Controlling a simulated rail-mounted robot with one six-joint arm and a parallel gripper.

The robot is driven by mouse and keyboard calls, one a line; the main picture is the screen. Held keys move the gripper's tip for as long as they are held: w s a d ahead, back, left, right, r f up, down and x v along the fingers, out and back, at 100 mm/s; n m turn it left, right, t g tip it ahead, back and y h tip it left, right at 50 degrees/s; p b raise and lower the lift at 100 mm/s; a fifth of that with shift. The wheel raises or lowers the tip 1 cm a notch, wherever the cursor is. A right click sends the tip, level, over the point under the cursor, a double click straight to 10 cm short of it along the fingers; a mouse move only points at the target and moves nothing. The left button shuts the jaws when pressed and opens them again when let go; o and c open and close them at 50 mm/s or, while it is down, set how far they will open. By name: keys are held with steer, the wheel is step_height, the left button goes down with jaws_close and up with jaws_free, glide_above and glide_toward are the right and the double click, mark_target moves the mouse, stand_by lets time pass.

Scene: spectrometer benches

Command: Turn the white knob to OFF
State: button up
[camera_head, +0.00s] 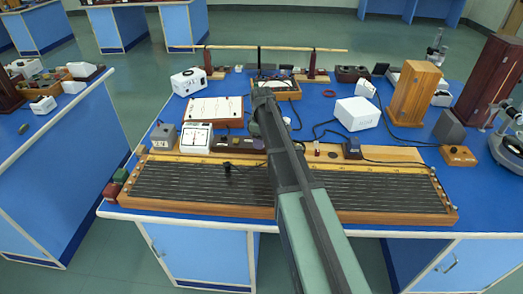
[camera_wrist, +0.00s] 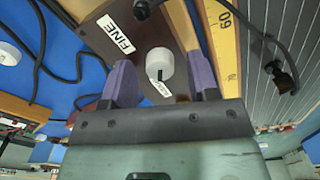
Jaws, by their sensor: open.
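The white knob (camera_wrist: 166,60) sits on a dark brown box (camera_wrist: 150,30) in the wrist view. It has a black mark on its lower front. A small white label (camera_wrist: 162,88) shows just below it, too tilted to read, and a "FINE" label (camera_wrist: 115,34) is at its upper left. My gripper (camera_wrist: 161,75) is open, with one purple finger on each side of the knob and a visible gap at both sides. In the head view, the brown box (camera_head: 254,146) is partly behind my arm, and I cannot make out the knob there.
A long wire board (camera_head: 180,183) with a yellow scale and a black jockey (camera_head: 227,167) lies in front of the box. A white meter (camera_head: 197,138) stands to its left, a white box (camera_head: 357,113) to its right. Black cables (camera_wrist: 62,65) run close by.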

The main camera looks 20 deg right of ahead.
steer(key=c, duration=0.9)
steer(key=m, duration=0.5)
steer(key=shift+m, duration=0.3)
steer(key=m, duration=0.6)
stand_by(0.5)
